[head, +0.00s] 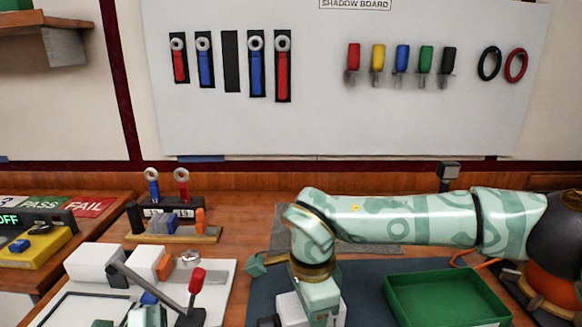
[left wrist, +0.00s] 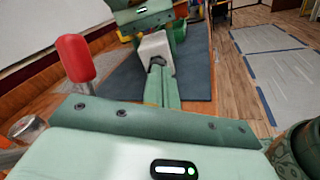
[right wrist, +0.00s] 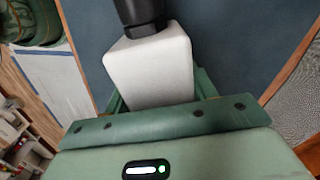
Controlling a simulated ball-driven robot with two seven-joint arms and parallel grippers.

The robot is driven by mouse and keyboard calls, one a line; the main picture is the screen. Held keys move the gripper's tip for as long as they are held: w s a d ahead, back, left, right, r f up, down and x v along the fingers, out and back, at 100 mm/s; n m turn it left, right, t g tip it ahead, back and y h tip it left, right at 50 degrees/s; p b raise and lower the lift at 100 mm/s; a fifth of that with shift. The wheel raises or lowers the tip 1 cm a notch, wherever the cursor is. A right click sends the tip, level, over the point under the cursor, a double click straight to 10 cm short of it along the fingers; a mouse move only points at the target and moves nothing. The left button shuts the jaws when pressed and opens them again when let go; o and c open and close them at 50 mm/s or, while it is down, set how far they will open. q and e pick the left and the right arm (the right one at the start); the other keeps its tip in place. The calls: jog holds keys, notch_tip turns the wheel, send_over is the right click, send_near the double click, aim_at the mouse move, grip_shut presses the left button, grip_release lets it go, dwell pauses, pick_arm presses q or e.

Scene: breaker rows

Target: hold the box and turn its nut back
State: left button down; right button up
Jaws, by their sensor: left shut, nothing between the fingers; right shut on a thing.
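A white box (head: 295,309) is at the bottom centre of the head view, over the dark blue mat. My right gripper (head: 320,298) is shut on it, and the right wrist view shows the box (right wrist: 150,68) between the fingers. A black round nut (right wrist: 140,14) sticks out of the box's end; it shows at the box's left in the head view (head: 268,321). My left gripper (left wrist: 158,82) is shut and empty, pointing towards the nut side of the box (left wrist: 154,47). Whether its tips touch the nut I cannot tell.
A red-knobbed lever (head: 197,281) stands on a white plate left of the mat (head: 262,290), close to my left gripper. A green tray (head: 445,299) is right of the box. A small rack (head: 170,228) with tools stands behind. The shadow board (head: 340,130) hangs on the wall.

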pick_arm(q)
jog(key=shift+s+a+f, duration=0.25)
jog(key=shift+a, duration=0.15)
jog(key=x, duration=0.6)
jog(key=shift+w+d, duration=0.1)
jog(key=shift+d, duration=0.1)
jog(key=shift+w+d, duration=0.1)
jog(key=shift+d, duration=0.2)
jog(key=shift+w+f, duration=0.1)
jog(key=shift+f, duration=0.05)
jog(key=shift+w+a+f, duration=0.1)
jog(key=shift+w+a, duration=0.1)
jog(key=shift+w, duration=0.05)
pick_arm(e)
jog(key=shift+s+r, duration=0.1)
dwell(0.7)
